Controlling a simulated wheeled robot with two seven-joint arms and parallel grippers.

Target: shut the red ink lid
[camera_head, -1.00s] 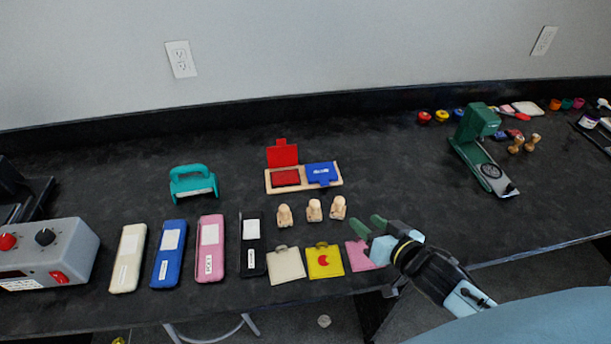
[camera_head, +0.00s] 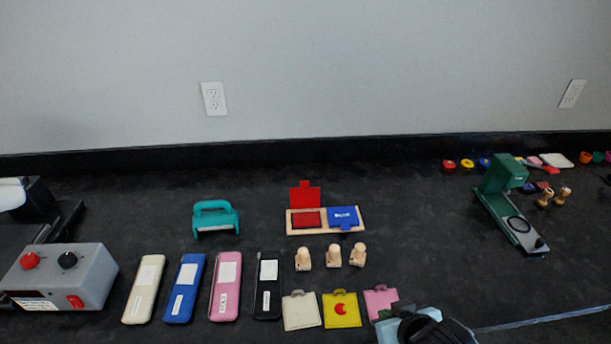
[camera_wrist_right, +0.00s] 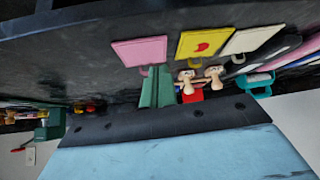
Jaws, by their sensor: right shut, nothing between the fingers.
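The red ink lid (camera_head: 305,196) stands open, raised at the back of its red ink pad (camera_head: 306,220) in a wooden tray (camera_head: 299,232). The blue lid (camera_head: 343,216) beside it lies flat. My right gripper (camera_head: 396,311) is low at the bottom edge of the head view, near the pink card, well in front and to the right of the tray. In the right wrist view its green fingers (camera_wrist_right: 157,86) are together and empty. A red part (camera_wrist_right: 193,96) shows beyond them, partly hidden by wooden stamps. My left gripper is not in view.
Wooden stamps (camera_head: 332,256) stand between the tray and the white, yellow (camera_head: 342,310) and pink (camera_head: 380,301) cards. A teal handled tool (camera_head: 215,217) is left of the tray. A green press (camera_head: 510,205) stands at right. The counter between tray and press is clear.

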